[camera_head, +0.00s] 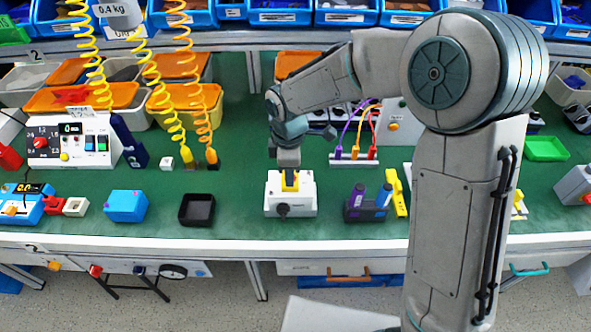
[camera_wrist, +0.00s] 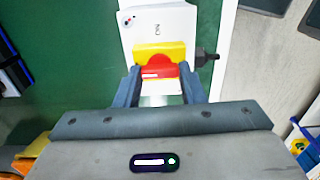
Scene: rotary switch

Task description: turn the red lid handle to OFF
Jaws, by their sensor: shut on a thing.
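The rotary switch is a white box (camera_head: 290,199) on the green bench, below my gripper in the head view. A yellow plate (camera_wrist: 158,51) and the red lid handle (camera_wrist: 156,71) show on it in the wrist view. My gripper (camera_wrist: 160,75) has one finger on each side of the red handle and is shut on it. In the head view my gripper (camera_head: 289,168) comes down from above onto the box and hides the red handle. A short marking shows on the white face beyond the yellow plate; I cannot see an OFF mark.
A black tray (camera_head: 197,209) and a blue box (camera_head: 125,205) stand to the left. A dark holder (camera_head: 367,207) with purple-topped items and a yellow tool (camera_head: 396,192) stand to the right. Yellow coiled hoses (camera_head: 160,85) hang behind at left. The bench's front edge is close.

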